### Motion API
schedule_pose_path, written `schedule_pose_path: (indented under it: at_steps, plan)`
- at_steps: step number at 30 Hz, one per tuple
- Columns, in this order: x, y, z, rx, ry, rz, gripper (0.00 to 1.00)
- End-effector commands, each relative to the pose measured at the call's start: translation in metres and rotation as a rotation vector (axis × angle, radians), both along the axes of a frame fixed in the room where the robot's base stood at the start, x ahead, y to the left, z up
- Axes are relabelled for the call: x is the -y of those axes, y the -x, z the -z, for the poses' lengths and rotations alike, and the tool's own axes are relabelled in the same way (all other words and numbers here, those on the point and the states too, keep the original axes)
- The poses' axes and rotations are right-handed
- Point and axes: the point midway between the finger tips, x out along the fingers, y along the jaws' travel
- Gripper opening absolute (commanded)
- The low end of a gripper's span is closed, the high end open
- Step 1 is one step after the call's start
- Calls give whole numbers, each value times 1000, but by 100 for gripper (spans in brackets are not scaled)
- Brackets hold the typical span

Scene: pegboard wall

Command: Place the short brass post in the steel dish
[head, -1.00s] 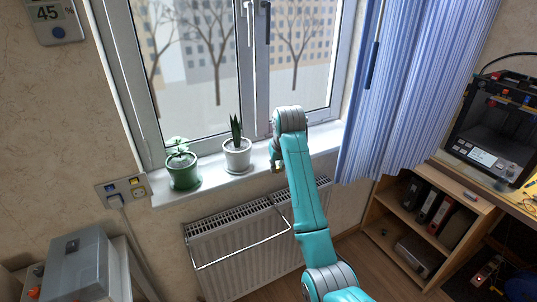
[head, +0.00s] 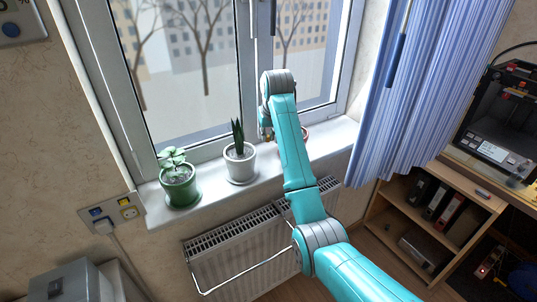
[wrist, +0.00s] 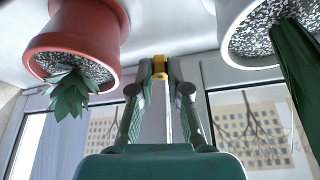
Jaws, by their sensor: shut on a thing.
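My gripper (wrist: 160,72) is shut on the short brass post, and a small brass-coloured part of the post (wrist: 159,62) shows between the fingertips in the wrist view. In the head view my gripper (head: 266,127) is at the window, above the sill and just right of the white pot, mostly hidden by my own arm. The post is too small there to make out clearly. I cannot make out the steel dish in either view.
On the white sill (head: 213,198) stand a green pot (head: 180,190), a white pot (head: 240,165) and a terracotta pot (wrist: 75,45), partly behind my arm in the head view. A radiator (head: 240,262) is below, a blue curtain (head: 415,90) right, shelves (head: 432,225) beyond.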

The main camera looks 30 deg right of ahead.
Motion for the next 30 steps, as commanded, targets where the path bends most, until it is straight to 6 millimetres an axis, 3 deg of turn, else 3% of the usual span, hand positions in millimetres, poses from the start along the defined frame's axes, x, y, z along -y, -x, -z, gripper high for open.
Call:
schedule_pose_path:
  at_steps: [6,18,30]
  plan:
    - [0,1,39,-3,-1,0,0]
    - [0,0,81,-1,0,0,0]
    - [0,0,87,-1,0,0,0]
